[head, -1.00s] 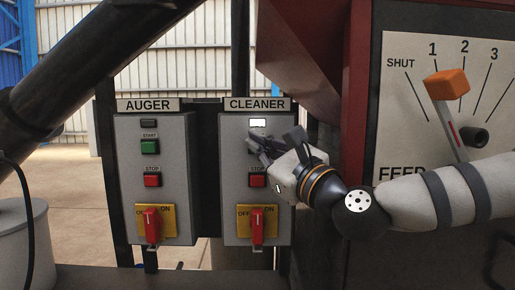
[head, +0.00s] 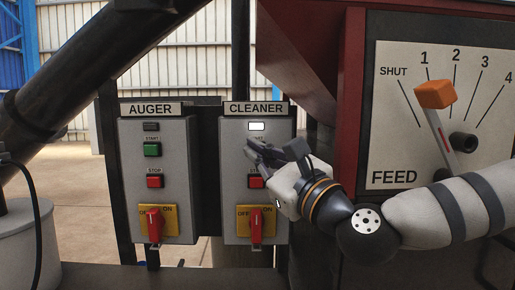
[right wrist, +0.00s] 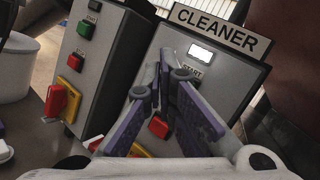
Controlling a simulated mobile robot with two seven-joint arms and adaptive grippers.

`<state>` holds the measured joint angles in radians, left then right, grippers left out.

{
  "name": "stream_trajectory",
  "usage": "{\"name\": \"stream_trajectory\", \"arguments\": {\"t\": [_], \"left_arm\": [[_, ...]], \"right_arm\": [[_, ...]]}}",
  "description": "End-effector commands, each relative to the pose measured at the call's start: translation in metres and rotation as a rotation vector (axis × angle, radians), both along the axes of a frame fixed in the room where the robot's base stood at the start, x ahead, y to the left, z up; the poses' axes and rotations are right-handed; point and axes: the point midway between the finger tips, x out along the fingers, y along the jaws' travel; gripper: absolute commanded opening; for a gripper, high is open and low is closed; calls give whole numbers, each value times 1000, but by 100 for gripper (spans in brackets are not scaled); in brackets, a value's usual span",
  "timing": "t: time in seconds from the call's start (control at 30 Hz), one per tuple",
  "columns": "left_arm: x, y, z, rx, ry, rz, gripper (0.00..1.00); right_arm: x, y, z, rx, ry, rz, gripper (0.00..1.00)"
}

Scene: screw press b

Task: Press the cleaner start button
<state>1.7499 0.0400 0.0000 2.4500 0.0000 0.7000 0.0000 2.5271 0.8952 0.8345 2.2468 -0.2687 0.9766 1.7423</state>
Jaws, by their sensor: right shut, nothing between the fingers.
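The cleaner control box (head: 235,200) hangs under the CLEANER label (head: 256,108). Its top lamp (head: 256,126) glows white, also in the right wrist view (right wrist: 201,54). My right gripper (head: 257,151) is shut and empty, its fingertips in front of the box at the height of the start button. The fingers hide that green start button in both views; only its START label (right wrist: 192,71) shows. The red stop button (head: 255,182) is partly covered by the gripper, and shows between the fingers in the right wrist view (right wrist: 158,126). I cannot tell whether the fingertips touch. My left gripper is out of view.
The auger box (head: 180,200), with an unlit lamp (head: 151,127), stands to the left. A red switch handle (head: 256,227) is below my gripper. The feed panel (head: 400,130) with its orange lever (head: 436,94) is to the right, close to my arm.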

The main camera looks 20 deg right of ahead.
Motion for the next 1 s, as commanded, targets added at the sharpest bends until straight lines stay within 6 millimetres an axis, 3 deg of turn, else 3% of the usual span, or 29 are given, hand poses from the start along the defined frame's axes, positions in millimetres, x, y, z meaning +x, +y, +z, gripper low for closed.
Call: {"name": "stream_trajectory", "arguments": {"t": [0.23,0.77,0.87,0.97,1.0], "left_arm": [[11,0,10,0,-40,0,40],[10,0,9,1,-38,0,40],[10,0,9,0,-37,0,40],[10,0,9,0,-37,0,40],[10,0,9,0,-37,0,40]], "right_arm": [[-22,6,3,0,-5,1,0],[-23,7,-1,-4,2,0,0],[-21,17,-33,-93,51,11,0],[-26,38,-112,-330,162,51,0],[-34,46,-152,-453,211,83,0]]}}
